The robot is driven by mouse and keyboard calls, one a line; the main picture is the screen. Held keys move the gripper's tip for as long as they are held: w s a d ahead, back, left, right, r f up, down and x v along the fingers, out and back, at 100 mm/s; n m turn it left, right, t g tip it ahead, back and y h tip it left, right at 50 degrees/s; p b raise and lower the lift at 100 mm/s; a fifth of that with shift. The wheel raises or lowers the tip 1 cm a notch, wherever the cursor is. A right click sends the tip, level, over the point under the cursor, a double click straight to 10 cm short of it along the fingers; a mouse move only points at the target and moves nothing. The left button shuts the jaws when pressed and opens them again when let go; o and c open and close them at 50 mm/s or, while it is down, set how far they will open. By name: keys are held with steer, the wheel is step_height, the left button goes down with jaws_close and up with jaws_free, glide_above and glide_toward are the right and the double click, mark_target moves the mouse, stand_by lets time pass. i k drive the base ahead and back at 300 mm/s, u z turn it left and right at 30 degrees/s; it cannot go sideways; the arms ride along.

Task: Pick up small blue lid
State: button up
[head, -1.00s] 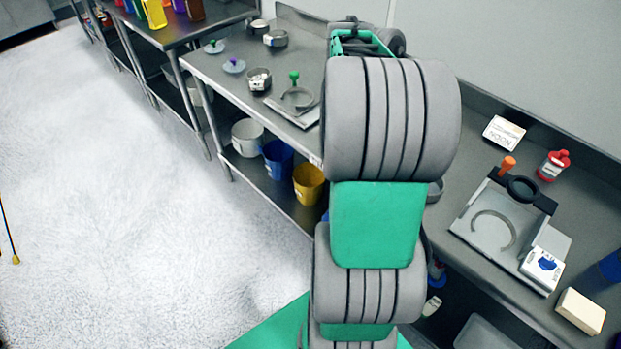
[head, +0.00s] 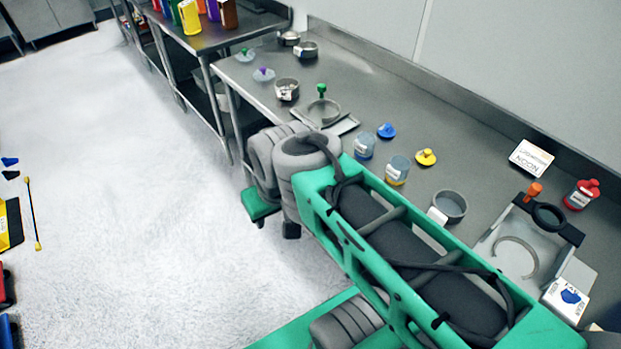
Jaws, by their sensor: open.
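The small blue lid (head: 386,131) lies on the steel counter, with a small knob on top. It is just right of a clear jar with a blue band (head: 365,147) and appears apart from it. My green and grey arm reaches in from the lower right, and its bulky grey joint is left of and below the lid in the picture. No fingers of my gripper can be made out. The arm does not cover the lid.
A yellow lid (head: 426,157) and a yellow-banded jar (head: 397,171) stand close by. A grey sieve ring (head: 450,206) and a sifter plate (head: 515,245) are to the right. A green-knobbed sifter (head: 323,110) is to the left. A wall (head: 520,60) backs the counter.

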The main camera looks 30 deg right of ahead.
mark_target(386, 131)
steer(key=z, duration=1.45)
steer(key=k, duration=0.55)
steer(key=u, duration=1)
steer(key=i, duration=1)
steer(key=u, duration=0.9)
steer(key=i, duration=0.35)
steer(key=u, duration=0.05)
